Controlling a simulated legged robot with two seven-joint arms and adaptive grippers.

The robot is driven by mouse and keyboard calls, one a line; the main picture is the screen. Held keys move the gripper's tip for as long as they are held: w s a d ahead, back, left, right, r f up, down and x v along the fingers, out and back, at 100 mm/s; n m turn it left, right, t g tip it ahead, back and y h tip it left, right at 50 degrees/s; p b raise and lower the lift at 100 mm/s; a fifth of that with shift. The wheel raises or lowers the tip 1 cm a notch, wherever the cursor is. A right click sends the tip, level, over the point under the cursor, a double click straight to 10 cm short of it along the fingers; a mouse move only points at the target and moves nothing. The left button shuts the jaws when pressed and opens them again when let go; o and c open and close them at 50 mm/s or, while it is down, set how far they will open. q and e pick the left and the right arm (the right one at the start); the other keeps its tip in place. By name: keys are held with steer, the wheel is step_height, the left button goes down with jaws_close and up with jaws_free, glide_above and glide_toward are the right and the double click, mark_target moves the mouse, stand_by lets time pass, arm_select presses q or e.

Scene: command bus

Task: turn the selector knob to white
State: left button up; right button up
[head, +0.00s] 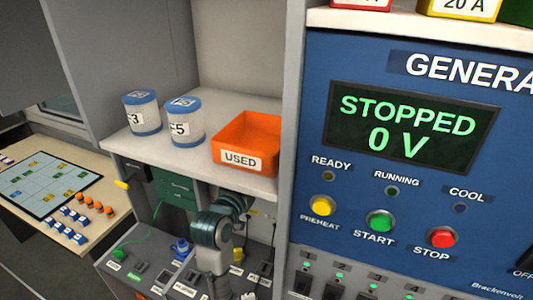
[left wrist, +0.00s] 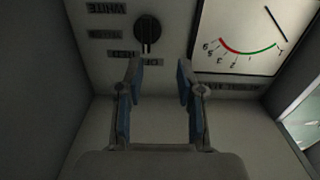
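The black selector knob (left wrist: 147,32) is on a grey panel at the top of the left wrist view. Its grip bar stands about vertical in the picture, in line with the OFF label (left wrist: 148,61). The labels appear upside down. The WHITE label (left wrist: 108,8) is up and left of the knob. My left gripper (left wrist: 160,68) is open and empty, its two blue-padded fingers apart, just below the knob in the picture and not around it. In the head view my left arm reaches under the shelf, which hides the gripper and knob. My right gripper is in neither view.
A gauge (left wrist: 240,40) sits right of the knob. In the head view, the shelf (head: 200,165) carries an orange USED bin (head: 247,142) and two canisters (head: 184,120). The blue generator panel (head: 410,180) stands to the right. A sloped switch console (head: 130,270) lies below the shelf.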

arm_select(q)
steer(key=d+p+x, duration=0.1)
steer(key=x, duration=0.6)
steer(key=shift+d+r, duration=0.25)
steer(key=shift+d, duration=0.2)
steer(key=shift+s, duration=0.1)
jaws_close()
